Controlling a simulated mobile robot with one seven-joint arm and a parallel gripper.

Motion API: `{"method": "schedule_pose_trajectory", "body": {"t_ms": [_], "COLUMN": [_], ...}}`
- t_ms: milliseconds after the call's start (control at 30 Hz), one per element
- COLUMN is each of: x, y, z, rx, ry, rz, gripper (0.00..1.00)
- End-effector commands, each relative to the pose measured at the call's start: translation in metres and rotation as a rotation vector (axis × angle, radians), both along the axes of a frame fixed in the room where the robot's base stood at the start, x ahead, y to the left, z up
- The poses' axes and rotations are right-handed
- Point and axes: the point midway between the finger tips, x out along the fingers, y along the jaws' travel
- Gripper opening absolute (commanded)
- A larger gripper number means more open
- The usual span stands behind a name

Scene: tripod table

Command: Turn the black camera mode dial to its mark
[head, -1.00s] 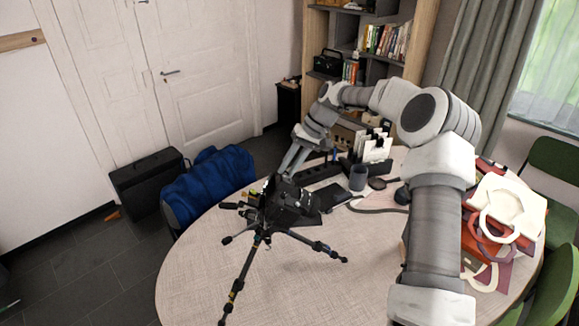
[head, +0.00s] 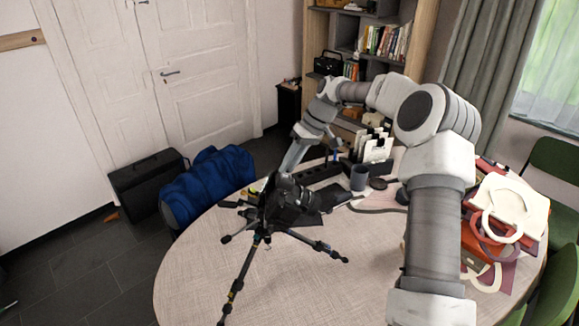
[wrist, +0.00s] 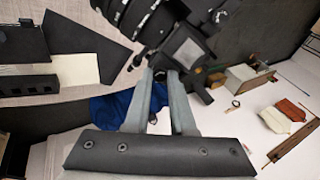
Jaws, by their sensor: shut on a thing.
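The black camera (head: 292,198) sits on top of the black tripod (head: 236,284), which stands at the table's near left side. In the wrist view the camera (wrist: 184,50) fills the top middle, with its ribbed lens towards the upper left. My gripper (wrist: 165,76) is shut at the camera's edge, its two grey fingertips close together on a small dark part that I take to be the mode dial. The dial's face and its mark are hidden by the fingers. In the head view my gripper (head: 284,172) comes down onto the camera from above and behind.
The round table (head: 210,270) is clear at the front. Behind the camera are a dark cup (head: 358,177), a black organizer (head: 318,172) and white cards (head: 374,148). Bags (head: 505,205) lie at the right. A blue duffel bag (head: 208,180) is beyond the table's left edge.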

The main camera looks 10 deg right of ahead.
Motion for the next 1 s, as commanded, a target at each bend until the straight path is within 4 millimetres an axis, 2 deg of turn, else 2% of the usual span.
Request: {"method": "schedule_pose_trajectory", "body": {"t_ms": [233,667,700,833,867,1000], "x": [0.0006,0.0007,0.0007,0.0006,0.0005,0.0000], "y": [0.0003,0.0003,0.0003,0.0003,0.0003,0.0010], "z": [0.0010,0.0015,0.0015,0.0013,0.0012,0.0010], "rx": [-0.004,-0.005,-0.005,-0.005,-0.005,-0.004], "ry": [-0.037,-0.043,-0.045,-0.043,-0.043,-0.041], "rz": [0.060,0.071,0.070,0.071,0.071,0.072], "gripper": [0.00,0.00,0.25,0.48,0.53,0.53]}}
